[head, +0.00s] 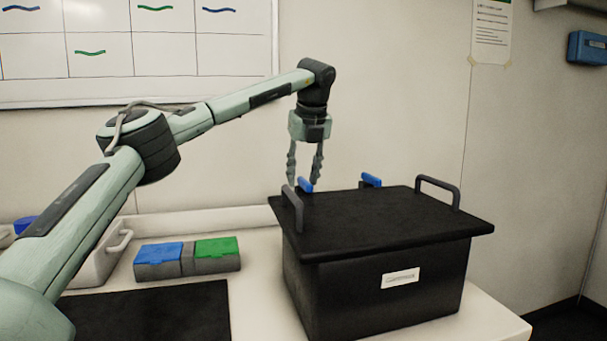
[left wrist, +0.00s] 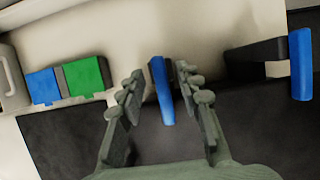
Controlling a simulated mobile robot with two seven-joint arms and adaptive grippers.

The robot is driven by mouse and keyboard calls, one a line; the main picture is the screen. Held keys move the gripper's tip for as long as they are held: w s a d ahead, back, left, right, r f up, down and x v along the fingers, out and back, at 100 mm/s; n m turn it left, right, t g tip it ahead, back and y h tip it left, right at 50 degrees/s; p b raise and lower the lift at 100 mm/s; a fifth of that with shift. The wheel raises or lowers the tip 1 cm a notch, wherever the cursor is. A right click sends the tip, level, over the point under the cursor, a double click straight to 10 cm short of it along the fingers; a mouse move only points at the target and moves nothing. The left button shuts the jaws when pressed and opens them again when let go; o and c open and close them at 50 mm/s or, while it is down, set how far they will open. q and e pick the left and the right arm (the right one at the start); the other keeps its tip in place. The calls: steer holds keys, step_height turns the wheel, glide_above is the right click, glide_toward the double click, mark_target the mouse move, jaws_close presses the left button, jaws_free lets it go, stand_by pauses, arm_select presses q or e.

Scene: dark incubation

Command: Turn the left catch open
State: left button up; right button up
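The black box (head: 380,290) stands on the bench with its lid (head: 385,222) on. The left catch (head: 305,185) is a blue lever at the lid's back left edge. My left gripper (head: 303,180) points down right at this catch, with its fingers apart. In the left wrist view the left catch (left wrist: 161,90) shows between the two open fingers (left wrist: 158,82), with a gap on each side. The right catch (head: 371,180) is also blue and shows at the right of the left wrist view (left wrist: 301,65). My right gripper is in neither view.
Grey handles rise at the lid's left (head: 292,210) and right (head: 438,188) ends. A blue case (head: 158,253) and a green case (head: 217,247) lie left of the box, behind a black mat (head: 150,312). A pale bin (head: 100,262) stands farther left.

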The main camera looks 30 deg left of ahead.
arm_select(q)
jaws_close()
steer(key=shift+m, duration=0.4)
steer(key=m, duration=0.1)
steer(key=m+t+h, duration=0.1)
steer(key=m, duration=0.1)
steer(key=shift+s+a+m, duration=0.15)
steer(key=shift+a+m, duration=0.05)
steer(key=shift+m, duration=0.1)
steer(key=m, duration=0.1)
steer(key=m+h, duration=0.1)
steer(key=m, duration=0.1)
steer(key=m+h, duration=0.1)
steer(key=shift+a+m+t, duration=0.25)
steer(key=shift+m+t, duration=0.05)
steer(key=shift+t, duration=0.1)
steer(key=m+h, duration=0.1)
steer(key=m, duration=0.3)
steer(key=shift+a+m+h, duration=0.2)
steer(key=shift+m+h, duration=0.1)
steer(key=shift+h, duration=0.1)
steer(key=shift+a+m+g+h, duration=0.1)
steer(key=shift+m+g+h, duration=0.25)
steer(key=shift+m, duration=0.75)
steer(key=shift+a+m+g+h, duration=0.1)
steer(key=shift+m+g+h, duration=0.2)
steer(key=shift+m, duration=0.8)
